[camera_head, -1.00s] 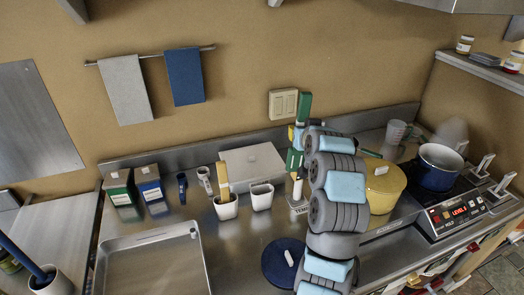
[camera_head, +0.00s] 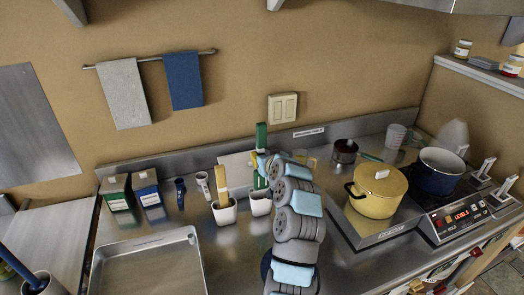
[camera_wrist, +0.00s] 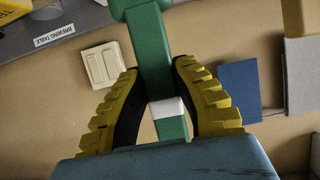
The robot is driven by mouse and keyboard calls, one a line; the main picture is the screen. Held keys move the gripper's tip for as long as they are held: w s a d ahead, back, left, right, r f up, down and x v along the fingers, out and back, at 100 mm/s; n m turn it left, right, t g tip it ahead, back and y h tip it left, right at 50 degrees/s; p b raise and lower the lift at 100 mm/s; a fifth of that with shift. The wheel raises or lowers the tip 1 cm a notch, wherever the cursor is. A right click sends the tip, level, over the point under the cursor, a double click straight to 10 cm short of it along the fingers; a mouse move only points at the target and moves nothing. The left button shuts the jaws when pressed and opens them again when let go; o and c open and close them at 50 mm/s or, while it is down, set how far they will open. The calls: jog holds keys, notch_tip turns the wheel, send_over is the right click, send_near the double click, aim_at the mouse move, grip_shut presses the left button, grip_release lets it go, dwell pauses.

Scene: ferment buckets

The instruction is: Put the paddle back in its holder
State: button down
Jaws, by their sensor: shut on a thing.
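The green paddle (camera_head: 261,137) is upright in my gripper (camera_head: 262,163). The wrist view shows the yellow-and-black fingers (camera_wrist: 154,78) shut on the green paddle (camera_wrist: 150,45), with a white band on it near them. A white holder (camera_head: 260,206) stands on the counter directly below the paddle in the head view. The paddle's lower end overlaps the holder's opening; I cannot tell whether it is inside or above the rim. A second white holder (camera_head: 225,215) to its left holds a yellow paddle (camera_head: 222,183).
A yellow pot (camera_head: 377,192) stands right of my arm, with a blue pot (camera_head: 440,171) on the cooker beyond. A dark small pan (camera_head: 345,150) is behind. An empty metal tray (camera_head: 150,245) lies at the left. Green and blue boxes (camera_head: 147,188) stand behind it.

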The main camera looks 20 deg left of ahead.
send_over(263, 183)
jog(key=shift+w+a+f, duration=0.1)
jog(key=shift+a+f, duration=0.05)
jog(key=shift+f, duration=1.4)
jog(key=shift+w+a+f, duration=0.1)
jog(key=shift+f, duration=1.45)
jog(key=shift+f+b, duration=2.35)
jog(key=shift+f, duration=0.35)
jog(key=c, duration=0.9)
grip_release()
jog(key=shift+s, duration=0.1)
jog(key=shift+v, duration=5.95)
jog(key=shift+d+f, duration=0.1)
